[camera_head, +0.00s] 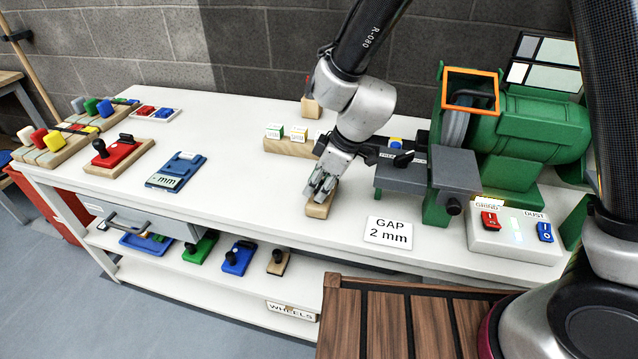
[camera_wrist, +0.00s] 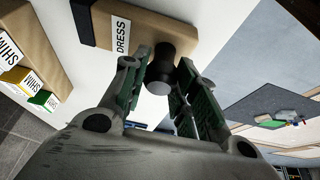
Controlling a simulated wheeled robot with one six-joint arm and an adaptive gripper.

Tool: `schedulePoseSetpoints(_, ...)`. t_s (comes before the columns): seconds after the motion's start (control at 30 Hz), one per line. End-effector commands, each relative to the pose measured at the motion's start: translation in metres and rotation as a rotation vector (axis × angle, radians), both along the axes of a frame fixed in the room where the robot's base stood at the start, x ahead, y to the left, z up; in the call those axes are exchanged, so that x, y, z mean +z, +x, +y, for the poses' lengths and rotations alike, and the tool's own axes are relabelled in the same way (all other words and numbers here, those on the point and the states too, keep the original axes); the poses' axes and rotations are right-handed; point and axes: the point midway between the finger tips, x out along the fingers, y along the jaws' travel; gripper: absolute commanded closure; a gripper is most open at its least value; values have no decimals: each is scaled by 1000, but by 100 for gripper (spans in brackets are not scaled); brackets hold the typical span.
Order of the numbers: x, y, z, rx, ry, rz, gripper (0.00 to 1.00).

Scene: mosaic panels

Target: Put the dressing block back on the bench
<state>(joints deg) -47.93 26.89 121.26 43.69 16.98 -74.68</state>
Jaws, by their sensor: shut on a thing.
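The dressing block (camera_head: 319,208) is a tan wooden block at the front of the white bench (camera_head: 245,205), left of the GAP 2 mm card. In the wrist view the dressing block (camera_wrist: 185,33) shows a white DRESS label and a black round knob (camera_wrist: 160,62). My gripper (camera_head: 321,192) points down over the block. In the wrist view my gripper (camera_wrist: 158,80) has its fingers on both sides of the knob, shut on it. The block looks at or very near the bench top; I cannot tell if it touches. My fingers hide part of its top in the head view.
The green grinder (camera_head: 515,125) with its grey tool rest (camera_head: 428,172) stands close on the right. The GAP 2 mm card (camera_head: 389,232) lies nearby. A wooden holder (camera_head: 290,147) with labelled shims is behind. A blue mm gauge (camera_head: 176,171) lies left, with clear bench between.

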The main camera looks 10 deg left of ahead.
Motion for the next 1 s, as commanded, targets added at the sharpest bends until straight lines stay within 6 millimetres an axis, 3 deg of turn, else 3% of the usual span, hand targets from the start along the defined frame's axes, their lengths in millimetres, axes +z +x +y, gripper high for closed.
schedulePoseSetpoints(0.4, -6, 0, 0, 1, 1, -1, 100)
schedulePoseSetpoints(0.43, -5, 0, 0, 1, 1, -1, 68)
schedulePoseSetpoints(0.57, -6, 0, 0, 1, 1, -1, 46)
schedulePoseSetpoints(0.87, -5, 0, 0, 0, 0, 0, 46)
schedulePoseSetpoints(1.0, 5, -1, -4, 0, 2, -1, 46)
